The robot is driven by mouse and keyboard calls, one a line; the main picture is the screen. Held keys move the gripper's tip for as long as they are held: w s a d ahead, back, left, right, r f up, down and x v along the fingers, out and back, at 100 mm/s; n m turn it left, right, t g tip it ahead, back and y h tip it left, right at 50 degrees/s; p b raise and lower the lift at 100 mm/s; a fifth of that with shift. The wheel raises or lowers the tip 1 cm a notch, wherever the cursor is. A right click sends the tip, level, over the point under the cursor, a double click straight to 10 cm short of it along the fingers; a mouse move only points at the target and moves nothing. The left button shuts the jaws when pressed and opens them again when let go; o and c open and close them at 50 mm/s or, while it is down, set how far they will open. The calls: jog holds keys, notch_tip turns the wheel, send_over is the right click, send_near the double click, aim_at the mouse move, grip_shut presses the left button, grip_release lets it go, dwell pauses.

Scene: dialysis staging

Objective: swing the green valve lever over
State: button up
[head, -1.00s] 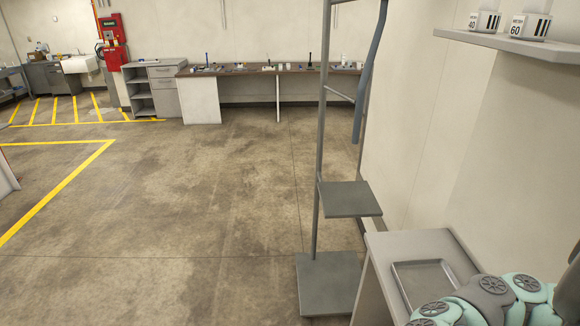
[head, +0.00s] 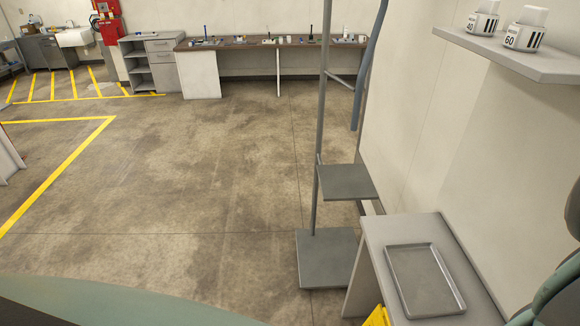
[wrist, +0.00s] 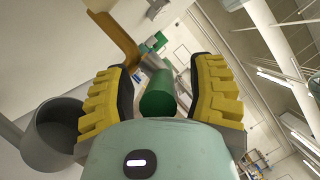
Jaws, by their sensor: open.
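In the wrist view, a green cylindrical grip (wrist: 158,96), which looks like the valve lever, lies between the two yellow-ridged fingers of my gripper (wrist: 162,84). The fingers are open, with a gap on each side of the green grip. Beyond it are a grey metal part, a smaller green piece (wrist: 160,40) and an ochre-yellow pipe (wrist: 115,35). How the grip joins the valve is partly hidden. The lever does not show in the head view.
In the wrist view, a grey round open-ended part (wrist: 55,138) stands close beside the left finger. The head view shows an empty metal tray (head: 425,280) on a grey cabinet, a wall shelf (head: 500,55) with two labelled containers, and open floor to the left.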

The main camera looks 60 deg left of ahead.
grip_shut()
dwell(0.4)
